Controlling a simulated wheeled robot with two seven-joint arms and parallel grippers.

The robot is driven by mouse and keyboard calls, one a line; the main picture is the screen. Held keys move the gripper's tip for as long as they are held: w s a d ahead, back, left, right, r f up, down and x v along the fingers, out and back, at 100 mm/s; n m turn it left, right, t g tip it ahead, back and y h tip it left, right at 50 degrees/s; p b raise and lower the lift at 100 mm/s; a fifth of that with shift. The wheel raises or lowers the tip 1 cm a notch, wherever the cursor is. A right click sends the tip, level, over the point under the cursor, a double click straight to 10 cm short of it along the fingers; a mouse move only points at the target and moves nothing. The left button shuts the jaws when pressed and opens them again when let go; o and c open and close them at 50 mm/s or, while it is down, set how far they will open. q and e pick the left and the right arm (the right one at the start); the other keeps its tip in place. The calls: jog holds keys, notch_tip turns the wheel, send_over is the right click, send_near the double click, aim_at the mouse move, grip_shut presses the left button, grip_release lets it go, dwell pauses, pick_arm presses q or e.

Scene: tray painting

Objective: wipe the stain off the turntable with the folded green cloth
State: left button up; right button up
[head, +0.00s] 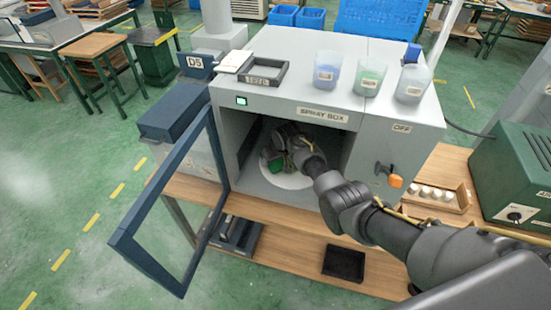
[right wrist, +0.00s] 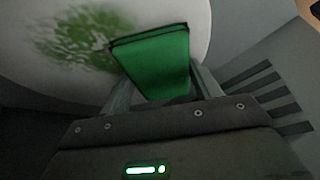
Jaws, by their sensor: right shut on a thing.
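The white turntable (head: 296,181) is inside the grey spray box, partly hidden behind my right arm. In the right wrist view the turntable (right wrist: 30,65) fills the upper left, with a mottled green stain (right wrist: 80,38) on it. My right gripper (head: 283,160) is inside the box, shut on the folded green cloth (head: 276,166). In the right wrist view the cloth (right wrist: 156,62) sticks out from between the fingers, and its left corner overlaps the stain's right edge. I cannot tell whether it touches the turntable. My left gripper is not in view.
The spray box (head: 277,112) has its framed door (head: 190,210) swung open to the left. Several cups and a dark tray (head: 262,74) stand on its top. An orange-tipped switch (head: 394,180) is on its right front. A black bin (head: 344,263) sits on the lower shelf.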

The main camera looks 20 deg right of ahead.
aim_at(283, 161)
jog(key=shift+s+d+r+p, duration=0.15)
jog(key=shift+s+d+p, duration=0.25)
jog(key=shift+d+p, duration=0.3)
jog(key=shift+s+d+r+p, duration=0.15)
jog(key=shift+s+d+p, duration=0.3)
jog(key=shift+p, duration=0.4)
jog(key=shift+d, duration=0.2)
jog(key=shift+s+d+f, duration=0.1)
jog(key=shift+f, duration=0.1)
